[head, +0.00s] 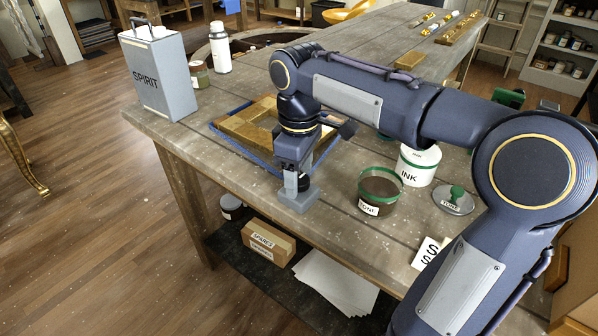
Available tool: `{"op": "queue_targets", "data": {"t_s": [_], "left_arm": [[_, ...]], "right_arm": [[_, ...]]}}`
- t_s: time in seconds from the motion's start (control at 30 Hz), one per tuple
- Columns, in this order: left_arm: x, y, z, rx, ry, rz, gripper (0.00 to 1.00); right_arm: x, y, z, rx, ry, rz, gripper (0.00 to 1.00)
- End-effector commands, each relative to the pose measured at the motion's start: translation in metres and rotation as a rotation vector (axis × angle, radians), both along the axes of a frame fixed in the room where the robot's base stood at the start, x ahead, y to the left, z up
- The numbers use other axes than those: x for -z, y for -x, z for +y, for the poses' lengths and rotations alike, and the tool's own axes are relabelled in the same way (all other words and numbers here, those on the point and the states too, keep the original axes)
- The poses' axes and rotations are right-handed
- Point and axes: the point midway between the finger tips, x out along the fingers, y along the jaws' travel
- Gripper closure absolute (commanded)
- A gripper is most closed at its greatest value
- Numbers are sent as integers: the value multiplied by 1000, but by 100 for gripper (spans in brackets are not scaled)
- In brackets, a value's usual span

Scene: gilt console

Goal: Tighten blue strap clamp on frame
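A gilt frame (243,126) lies flat on the workbench (190,150), left of the middle. The blue strap (233,148) runs around its outer edge; its near right part is hidden behind my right arm. My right gripper (298,190) points down at the frame's near right corner, close to the bench top. A grey block-like part shows at its lower end; I cannot tell whether it is a finger or the clamp's body, nor whether the fingers are open or shut. My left gripper is not in view.
A brown pot (379,190), a white INK tub (418,164) and a green-knobbed lid (455,198) stand right of my gripper. A card (428,254) lies near the edge.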

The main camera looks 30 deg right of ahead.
Motion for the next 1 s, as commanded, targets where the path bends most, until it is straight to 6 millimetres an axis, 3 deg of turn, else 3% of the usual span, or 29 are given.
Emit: {"op": "queue_targets", "data": {"t_s": [0.07,0.3,0.67,1.0], "left_arm": [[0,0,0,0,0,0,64],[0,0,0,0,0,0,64],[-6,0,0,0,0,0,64],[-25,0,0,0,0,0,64]], "right_arm": [[0,0,0,0,0,0,54],[0,0,0,0,0,0,86],[-2,0,0,58,0,1,86],[-3,0,0,307,1,2,86]]}}
